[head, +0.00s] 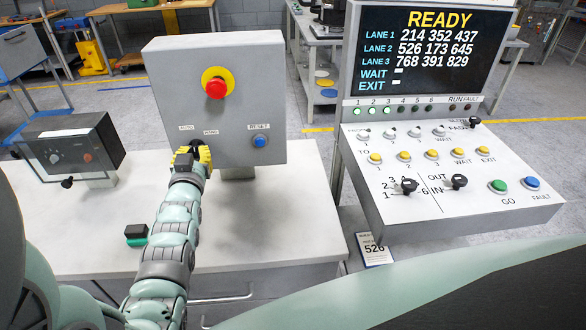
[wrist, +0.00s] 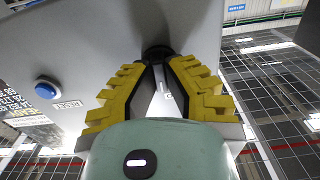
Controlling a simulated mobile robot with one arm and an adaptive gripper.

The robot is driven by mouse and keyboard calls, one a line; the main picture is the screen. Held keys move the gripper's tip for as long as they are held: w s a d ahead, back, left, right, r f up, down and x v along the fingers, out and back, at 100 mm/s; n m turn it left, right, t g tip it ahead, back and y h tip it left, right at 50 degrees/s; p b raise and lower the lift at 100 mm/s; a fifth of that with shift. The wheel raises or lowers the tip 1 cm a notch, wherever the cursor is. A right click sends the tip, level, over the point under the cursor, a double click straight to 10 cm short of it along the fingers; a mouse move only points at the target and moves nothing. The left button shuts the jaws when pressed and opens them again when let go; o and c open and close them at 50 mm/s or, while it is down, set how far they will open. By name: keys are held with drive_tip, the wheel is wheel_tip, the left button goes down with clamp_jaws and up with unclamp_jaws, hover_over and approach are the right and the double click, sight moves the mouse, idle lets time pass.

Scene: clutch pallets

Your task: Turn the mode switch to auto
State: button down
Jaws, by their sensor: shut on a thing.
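The mode switch is a black knob (wrist: 157,50) on the front of the grey control box (head: 260,95). In the head view my gripper (head: 192,154) covers most of it, below the AUTO label (head: 186,128) and the HAND label (head: 211,132). In the wrist view the yellow fingers of my gripper (wrist: 160,65) close in on the knob from both sides at their tips. The gripper is shut on the knob. Which way the knob points is hidden by the fingers.
The box also has a red emergency button (head: 215,88) and a blue RESET button (head: 260,141). A dark box with a knob (head: 75,145) stands left. A console (head: 450,215) with a READY screen (head: 430,50) is at right. The white bench top (head: 270,220) is mostly clear.

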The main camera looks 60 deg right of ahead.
drive_tip(key=shift+f+n, duration=0.1)
drive_tip(key=shift+n, duration=0.2)
idle(0.4)
drive_tip(key=c, duration=1)
unclamp_jaws()
drive_tip(key=v, duration=1.2)
drive_tip(key=shift+w, duration=0.1)
